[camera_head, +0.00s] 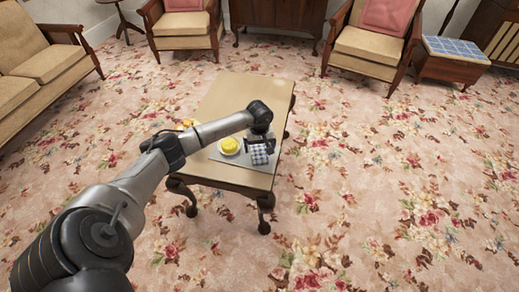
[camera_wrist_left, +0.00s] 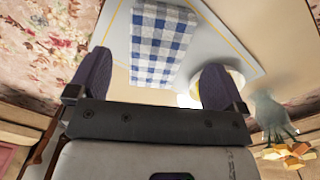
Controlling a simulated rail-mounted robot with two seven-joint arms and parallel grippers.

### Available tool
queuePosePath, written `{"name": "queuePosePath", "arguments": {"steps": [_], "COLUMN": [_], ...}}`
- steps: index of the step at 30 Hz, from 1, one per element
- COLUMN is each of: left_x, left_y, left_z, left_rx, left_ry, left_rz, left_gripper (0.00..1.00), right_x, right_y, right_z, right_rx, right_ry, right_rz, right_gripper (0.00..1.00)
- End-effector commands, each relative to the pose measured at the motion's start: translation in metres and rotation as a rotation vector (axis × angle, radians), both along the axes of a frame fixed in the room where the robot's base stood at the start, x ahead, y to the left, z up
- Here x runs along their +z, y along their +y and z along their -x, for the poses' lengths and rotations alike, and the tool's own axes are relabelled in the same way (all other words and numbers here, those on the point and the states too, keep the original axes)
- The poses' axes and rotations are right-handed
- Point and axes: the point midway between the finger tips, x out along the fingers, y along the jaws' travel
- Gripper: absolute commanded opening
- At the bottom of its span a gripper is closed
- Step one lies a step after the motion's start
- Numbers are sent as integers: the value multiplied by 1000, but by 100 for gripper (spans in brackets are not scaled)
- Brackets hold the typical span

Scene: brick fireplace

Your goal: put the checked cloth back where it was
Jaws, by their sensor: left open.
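The blue-and-white checked cloth (camera_head: 259,154) lies on a grey tray (camera_head: 234,160) on the low wooden table (camera_head: 235,92). In the left wrist view the cloth (camera_wrist_left: 160,45) looks like a flat, folded strip on the tray (camera_wrist_left: 118,45). My left gripper (camera_head: 261,140) is over the tray, right at the cloth. In the wrist view its two fingers (camera_wrist_left: 155,84) are wide apart, with the cloth's near end between them in the picture. I cannot tell how high the fingers are above it. My right gripper is not in view.
A yellow round thing (camera_head: 229,145) on a pale plate sits on the tray left of the cloth. In the wrist view a glassy hand-shaped object (camera_wrist_left: 270,116) and yellowish pieces (camera_wrist_left: 287,152) stand beyond the tray. The table's far half is clear. Chairs and a sofa (camera_head: 45,65) stand around.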

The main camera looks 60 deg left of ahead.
Motion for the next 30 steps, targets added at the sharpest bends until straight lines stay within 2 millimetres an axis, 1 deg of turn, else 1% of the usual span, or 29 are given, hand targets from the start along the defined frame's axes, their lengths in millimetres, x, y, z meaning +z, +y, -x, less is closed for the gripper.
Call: {"name": "queuePosePath", "arguments": {"steps": [1,6,9,12,14,16,17,20,21,23,24,26,27,29,30], "left_x": [16,42,51,58,60,55,52,37,32,29,32,42,51,67,79], "left_y": [1,1,0,0,-4,-17,-28,-84,-115,-166,-200,-243,-268,-297,-310], "left_z": [0,0,0,0,-1,-5,-8,-21,-27,-33,-36,-37,-36,-33,-31], "left_rx": [-1,0,-1,0,1,7,13,62,104,194,271,411,516,692,821], "left_ry": [0,-1,1,1,-7,-34,-56,-164,-218,-292,-333,-372,-384,-378,-362], "left_rz": [-3,-2,-1,0,8,45,74,239,343,528,665,876,1018,1229,1366], "left_gripper": [97,97,97,97,97,97,97,97,97,97,97,97,97,97,97], "right_x": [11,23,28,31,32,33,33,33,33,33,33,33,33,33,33], "right_y": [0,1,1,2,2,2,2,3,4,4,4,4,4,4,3], "right_z": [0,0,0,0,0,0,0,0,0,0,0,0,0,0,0], "right_rx": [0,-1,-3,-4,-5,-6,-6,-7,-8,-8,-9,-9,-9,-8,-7], "right_ry": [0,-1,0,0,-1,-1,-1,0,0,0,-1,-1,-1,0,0], "right_rz": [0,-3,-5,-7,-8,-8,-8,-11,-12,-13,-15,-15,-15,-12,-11], "right_gripper": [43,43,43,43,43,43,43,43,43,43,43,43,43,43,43]}}
